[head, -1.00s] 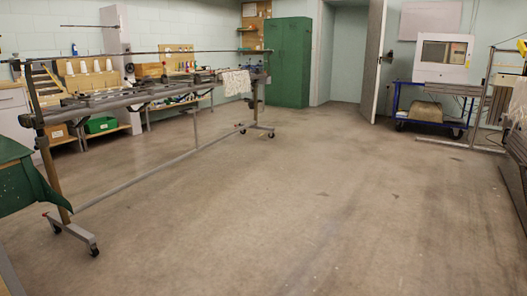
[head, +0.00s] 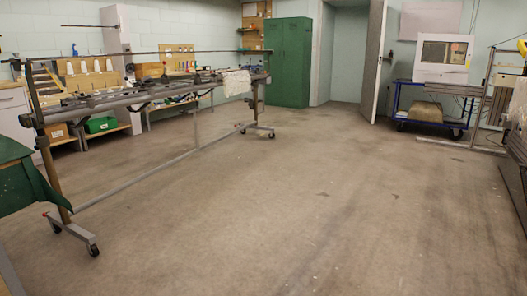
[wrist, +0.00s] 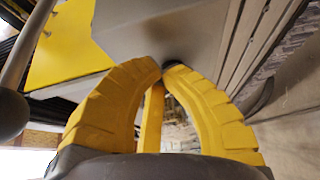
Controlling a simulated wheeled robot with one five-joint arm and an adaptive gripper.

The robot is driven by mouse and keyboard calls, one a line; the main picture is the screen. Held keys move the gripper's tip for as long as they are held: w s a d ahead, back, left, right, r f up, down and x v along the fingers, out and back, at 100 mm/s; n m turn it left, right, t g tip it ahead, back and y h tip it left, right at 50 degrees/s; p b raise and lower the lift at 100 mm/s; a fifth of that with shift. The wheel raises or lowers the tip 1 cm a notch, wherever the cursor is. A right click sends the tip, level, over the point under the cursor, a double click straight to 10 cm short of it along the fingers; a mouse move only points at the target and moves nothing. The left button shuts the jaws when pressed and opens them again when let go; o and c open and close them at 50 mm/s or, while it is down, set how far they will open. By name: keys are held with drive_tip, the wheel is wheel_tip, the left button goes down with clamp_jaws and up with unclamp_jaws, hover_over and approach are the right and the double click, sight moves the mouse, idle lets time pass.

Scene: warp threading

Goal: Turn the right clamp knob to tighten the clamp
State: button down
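In the wrist view my gripper (wrist: 165,70) has yellow ribbed fingers bent inward, their tips almost together. A small dark rounded piece (wrist: 172,63), apparently the clamp knob, shows at the tips; the fingers hide most of it, and they look closed on it. A grey block (wrist: 140,30) lies just beyond the tips. A dark ball on a rod (wrist: 12,112) stands apart from the fingers at the left edge. In the head view a long wheeled metal frame (head: 140,97) stands at left; no gripper shows there, and I cannot make out the knob.
A yellow plate (wrist: 72,45) and grey rails (wrist: 245,40) surround the gripper in the wrist view. In the head view, green cloth (head: 22,190) covers something at left. A blue cart (head: 430,112) stands at the back right. The middle floor (head: 300,200) is clear.

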drive_tip(key=shift+f, duration=1.2)
drive_tip(key=shift+s+a+f, duration=0.1)
drive_tip(key=shift+s+a, duration=0.1)
drive_tip(key=shift+s, duration=0.2)
idle(0.5)
